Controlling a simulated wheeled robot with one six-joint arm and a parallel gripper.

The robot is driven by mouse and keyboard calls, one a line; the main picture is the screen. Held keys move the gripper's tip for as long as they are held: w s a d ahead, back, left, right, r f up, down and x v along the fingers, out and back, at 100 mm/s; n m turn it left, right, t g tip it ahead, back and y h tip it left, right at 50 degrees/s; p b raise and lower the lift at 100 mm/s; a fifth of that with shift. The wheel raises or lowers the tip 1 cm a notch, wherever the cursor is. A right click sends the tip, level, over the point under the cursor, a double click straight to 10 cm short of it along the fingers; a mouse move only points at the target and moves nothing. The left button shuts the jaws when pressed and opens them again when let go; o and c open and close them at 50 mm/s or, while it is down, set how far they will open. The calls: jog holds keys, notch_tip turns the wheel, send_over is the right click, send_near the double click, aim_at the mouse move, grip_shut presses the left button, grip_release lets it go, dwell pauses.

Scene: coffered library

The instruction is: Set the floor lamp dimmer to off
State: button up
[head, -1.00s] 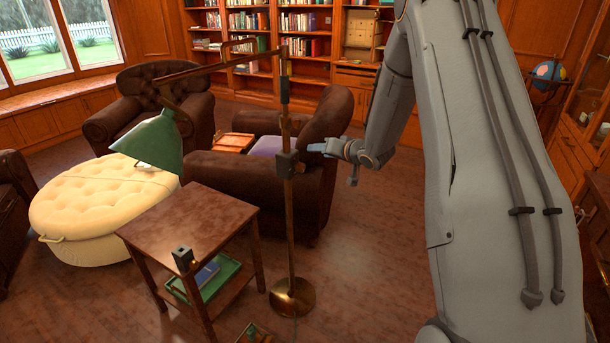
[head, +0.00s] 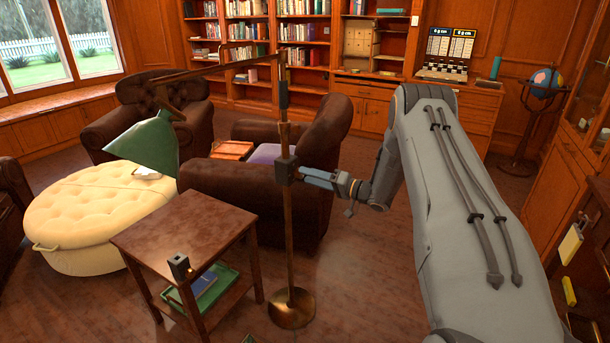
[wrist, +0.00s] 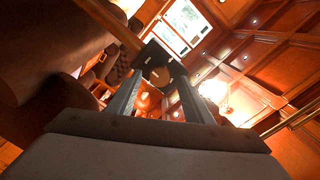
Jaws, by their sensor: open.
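The floor lamp has a brass pole (head: 289,235), a round base and a green shade (head: 148,143) on a long side arm. A dark box, the dimmer (head: 285,171), sits partway up the pole. In the wrist view the dimmer (wrist: 152,54) is tilted and bears a round brownish knob (wrist: 160,76). My gripper (head: 306,177) is right beside the box, pointing left at it. In the wrist view my gripper (wrist: 157,88) is open, its fingers on either side of the knob's line. I cannot tell whether the fingertips touch it.
A side table (head: 185,230) with a green tray (head: 225,282) on its lower shelf stands left of the pole. A brown armchair (head: 320,135) is close behind the lamp. A cream ottoman (head: 85,215) is at left. Floor shows between table and armchair.

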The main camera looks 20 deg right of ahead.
jog(key=shift+x, duration=1.2)
jog(key=c, duration=1.1)
jog(key=shift+o, duration=0.2)
